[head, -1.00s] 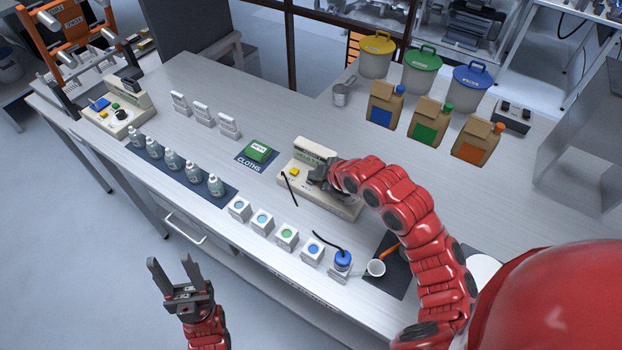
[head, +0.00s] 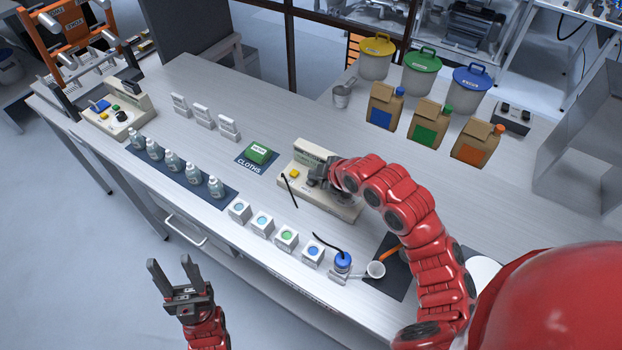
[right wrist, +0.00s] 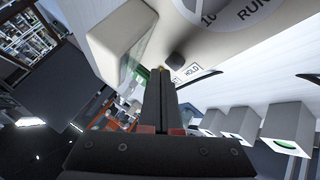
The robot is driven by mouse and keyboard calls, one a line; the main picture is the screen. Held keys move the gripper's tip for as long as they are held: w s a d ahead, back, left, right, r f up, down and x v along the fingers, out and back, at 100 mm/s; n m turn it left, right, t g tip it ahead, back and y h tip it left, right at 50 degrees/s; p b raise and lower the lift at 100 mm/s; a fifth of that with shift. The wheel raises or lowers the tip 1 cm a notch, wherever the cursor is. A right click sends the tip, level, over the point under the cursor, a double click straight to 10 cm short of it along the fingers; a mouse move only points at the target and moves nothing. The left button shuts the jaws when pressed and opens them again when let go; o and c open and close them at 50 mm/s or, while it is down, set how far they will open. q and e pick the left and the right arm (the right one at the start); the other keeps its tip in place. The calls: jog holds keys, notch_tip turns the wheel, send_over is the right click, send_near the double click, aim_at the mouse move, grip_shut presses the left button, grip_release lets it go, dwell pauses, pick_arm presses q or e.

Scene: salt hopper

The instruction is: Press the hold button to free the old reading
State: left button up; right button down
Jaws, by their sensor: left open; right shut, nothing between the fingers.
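A cream bench meter (head: 340,207) stands in the middle of the bench, with a yellow button (head: 294,174) on its left part. My right gripper (head: 314,183) is over the meter's top panel, shut and empty, and hides part of its controls. In the right wrist view the shut fingers (right wrist: 160,82) point along the panel close to a label reading HOLD (right wrist: 190,73). A small dark knob (right wrist: 175,60) sits beside that label. Whether the fingertips touch a button I cannot tell. My left gripper (head: 172,280) is open and empty, in front of the bench.
Several white boxes with coloured discs (head: 263,223) and a blue-lidded jar (head: 342,262) line the front edge. A green cloth pack (head: 258,153) lies left of the meter. Bottles (head: 172,160) stand further left. Cartons (head: 428,124) and lidded bins (head: 421,74) stand behind.

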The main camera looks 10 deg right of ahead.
aim_at(315, 186)
jog(key=shift+r, duration=0.25)
notch_tip(315, 186, up, 5)
jog(key=shift+p, duration=1.1)
